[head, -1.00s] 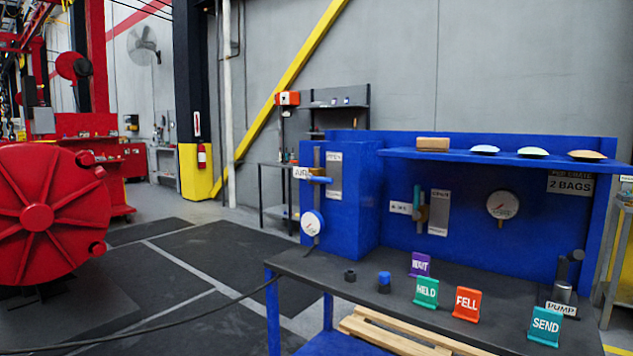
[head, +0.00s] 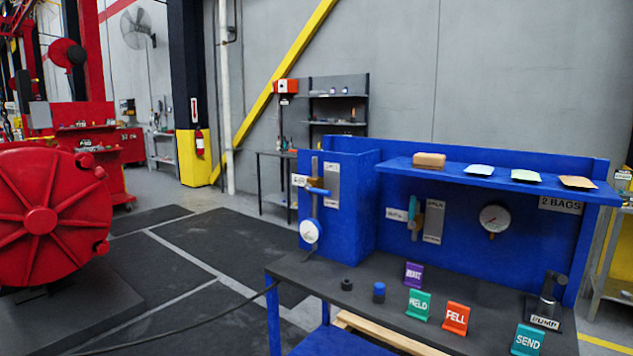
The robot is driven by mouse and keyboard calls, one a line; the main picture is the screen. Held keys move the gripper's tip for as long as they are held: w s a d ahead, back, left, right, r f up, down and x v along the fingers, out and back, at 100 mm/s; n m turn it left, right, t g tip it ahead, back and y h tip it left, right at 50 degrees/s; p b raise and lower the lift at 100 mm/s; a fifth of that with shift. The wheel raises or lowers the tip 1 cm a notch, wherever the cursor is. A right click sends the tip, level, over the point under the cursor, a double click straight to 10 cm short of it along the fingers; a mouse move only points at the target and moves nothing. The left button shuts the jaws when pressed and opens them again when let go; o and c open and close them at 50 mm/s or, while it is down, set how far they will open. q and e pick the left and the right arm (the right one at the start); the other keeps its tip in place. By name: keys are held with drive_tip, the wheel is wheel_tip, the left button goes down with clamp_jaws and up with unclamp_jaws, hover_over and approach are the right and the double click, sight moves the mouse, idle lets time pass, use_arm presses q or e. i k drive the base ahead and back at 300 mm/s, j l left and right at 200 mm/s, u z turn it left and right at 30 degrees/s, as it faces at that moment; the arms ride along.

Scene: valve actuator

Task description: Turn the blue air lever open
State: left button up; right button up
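The blue air lever (head: 318,191) sits on a vertical pipe on the front of the blue cabinet (head: 352,215) at the left of the bench. It lies roughly horizontal, across the pipe. A white label (head: 299,181) is beside it on the left, its text too small to read now, and a grey plate (head: 332,185) is on its right. A white round gauge (head: 310,231) is lower on the same pipe. A second valve with a teal handle (head: 414,226) is on the back panel. Neither of my grippers shows in the head view.
The dark bench top (head: 330,283) carries a purple sign (head: 413,275), a green HELD sign (head: 418,305), a red FELL sign (head: 455,318), a teal SEND sign (head: 527,340) and a pump (head: 550,297). A dark hose (head: 190,328) crosses the floor.

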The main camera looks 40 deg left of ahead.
sight(307, 187)
drive_tip(key=i+l+u, duration=0.15)
drive_tip(key=i, duration=0.35)
drive_tip(key=i+l+u, duration=0.15)
drive_tip(key=i, duration=0.35)
